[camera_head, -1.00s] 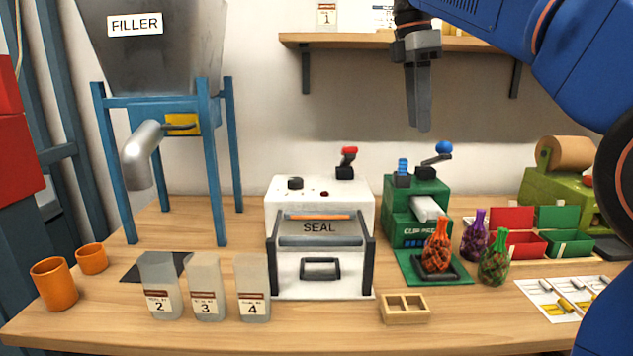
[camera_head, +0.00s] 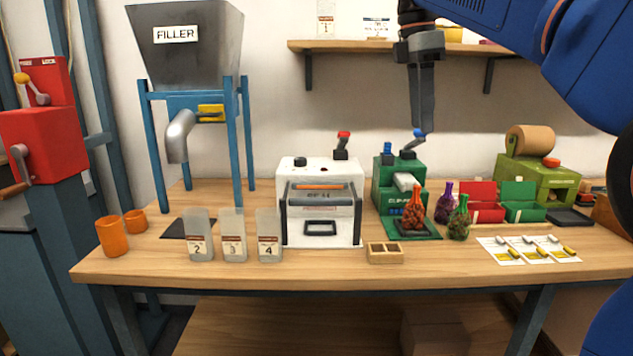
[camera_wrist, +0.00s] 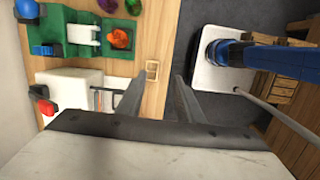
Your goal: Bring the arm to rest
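My gripper (camera_head: 422,128) hangs fingers-down at the upper right of the head view, in front of the wall and the shelf's right part. In the wrist view its two fingers (camera_wrist: 158,78) stand apart with nothing between them. My blue arm reaches in from the right edge. The gripper touches nothing that I can see.
The workbench (camera_head: 330,278) carries a filler (camera_head: 195,45), a white sealer (camera_head: 320,185), a green clip machine (camera_head: 393,187), netted chestnut bags, pouches and orange cups (camera_head: 111,237). A shelf (camera_head: 345,46) runs behind. A red lever machine (camera_head: 45,135) stands left. Floor shows in the wrist view.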

